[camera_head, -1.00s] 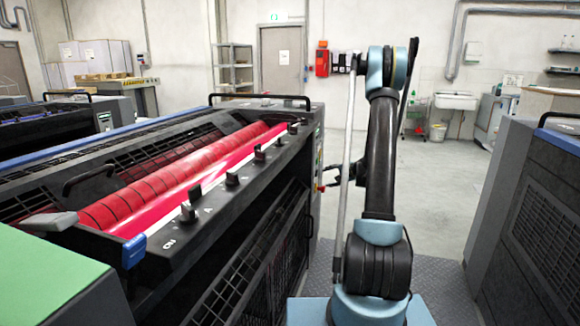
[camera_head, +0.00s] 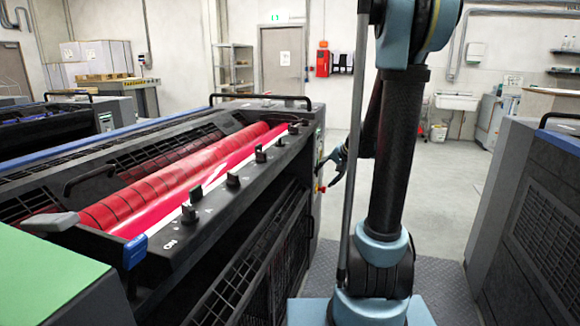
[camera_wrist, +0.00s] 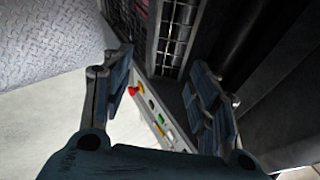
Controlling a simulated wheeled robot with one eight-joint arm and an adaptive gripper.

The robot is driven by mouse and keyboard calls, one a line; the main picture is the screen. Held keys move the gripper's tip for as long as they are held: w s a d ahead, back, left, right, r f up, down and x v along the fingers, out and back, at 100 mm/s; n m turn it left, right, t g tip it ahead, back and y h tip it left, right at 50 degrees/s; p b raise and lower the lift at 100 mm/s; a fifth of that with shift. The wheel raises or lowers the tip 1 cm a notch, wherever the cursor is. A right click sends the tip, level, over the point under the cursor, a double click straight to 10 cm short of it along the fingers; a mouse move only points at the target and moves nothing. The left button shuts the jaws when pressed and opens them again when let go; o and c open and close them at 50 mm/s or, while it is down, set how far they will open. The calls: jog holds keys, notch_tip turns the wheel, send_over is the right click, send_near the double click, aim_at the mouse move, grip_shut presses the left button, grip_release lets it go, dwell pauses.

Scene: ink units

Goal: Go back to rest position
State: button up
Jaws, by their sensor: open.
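My gripper (camera_head: 329,172) is beside the near press's right end, close to its end panel, with its fingers pointing left. In the wrist view my gripper (camera_wrist: 162,92) shows its two fingers wide apart with nothing between them. Beyond the fingers is the press's control panel (camera_wrist: 158,118) with a red button (camera_wrist: 134,91) and several other coloured buttons. In the head view I cannot tell whether the fingers touch the press.
The ink press (camera_head: 215,190) with red rollers (camera_head: 180,180) fills the left. Another dark machine (camera_head: 530,200) stands at the right. Dark metal floor plate (camera_head: 440,290) lies between them. Open grey floor (camera_head: 440,190) stretches behind towards the sink (camera_head: 456,101).

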jog(key=s+d+f+n+g+h, duration=0.2)
jog(key=s+f+n, duration=0.1)
jog(key=s, duration=1.4)
jog(key=s+d+f+n+g+h, duration=0.1)
jog(key=s+d+f+n+h, duration=0.1)
jog(key=s, duration=1.5)
jog(key=shift+f+n+g+h, duration=0.4)
jog(key=shift+n+h, duration=0.1)
jog(key=shift+n, duration=0.1)
jog(key=shift+d, duration=0.1)
jog(key=shift+w+f, duration=0.2)
jog(key=shift+w, duration=0.25)
